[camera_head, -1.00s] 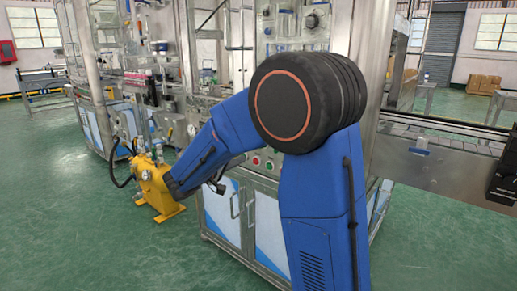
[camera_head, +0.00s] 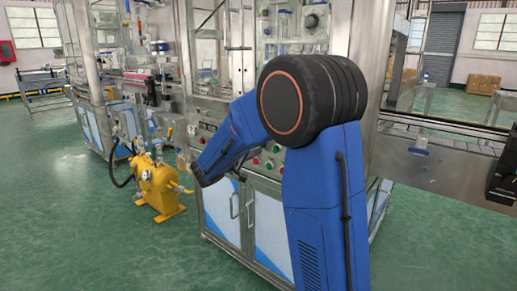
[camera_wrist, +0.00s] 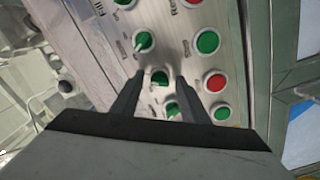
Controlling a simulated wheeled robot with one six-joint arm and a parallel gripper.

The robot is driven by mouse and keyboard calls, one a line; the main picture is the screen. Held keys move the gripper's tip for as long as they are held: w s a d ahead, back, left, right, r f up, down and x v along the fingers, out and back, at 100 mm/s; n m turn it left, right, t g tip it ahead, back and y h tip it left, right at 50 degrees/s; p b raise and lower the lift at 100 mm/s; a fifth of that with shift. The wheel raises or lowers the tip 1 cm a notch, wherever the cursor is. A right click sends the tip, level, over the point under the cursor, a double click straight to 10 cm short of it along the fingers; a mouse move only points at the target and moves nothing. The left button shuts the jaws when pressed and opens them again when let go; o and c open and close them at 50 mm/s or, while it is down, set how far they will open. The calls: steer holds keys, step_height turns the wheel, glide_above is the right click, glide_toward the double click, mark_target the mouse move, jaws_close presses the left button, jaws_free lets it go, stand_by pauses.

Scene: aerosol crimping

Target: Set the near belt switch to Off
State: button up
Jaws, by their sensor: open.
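My gripper (camera_wrist: 159,77) is open in the wrist view, with two dark fingers pointing at a metal control panel (camera_wrist: 180,28). A green rotary switch (camera_wrist: 160,77) with a pale handle lies between the fingertips, and I cannot tell whether they touch it.
A red button (camera_wrist: 214,81) and green buttons (camera_wrist: 207,42) sit right of the fingers on the same panel. A dark round knob (camera_wrist: 65,86) is at the left. In the head view, a yellow tank (camera_head: 158,185) stands on the floor left of the cabinet (camera_head: 268,222).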

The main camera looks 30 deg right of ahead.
jaws_close()
steer(key=shift+n, duration=0.3)
steer(key=n, duration=1.1)
steer(key=shift+n, duration=0.3)
stand_by(0.4)
jaws_free()
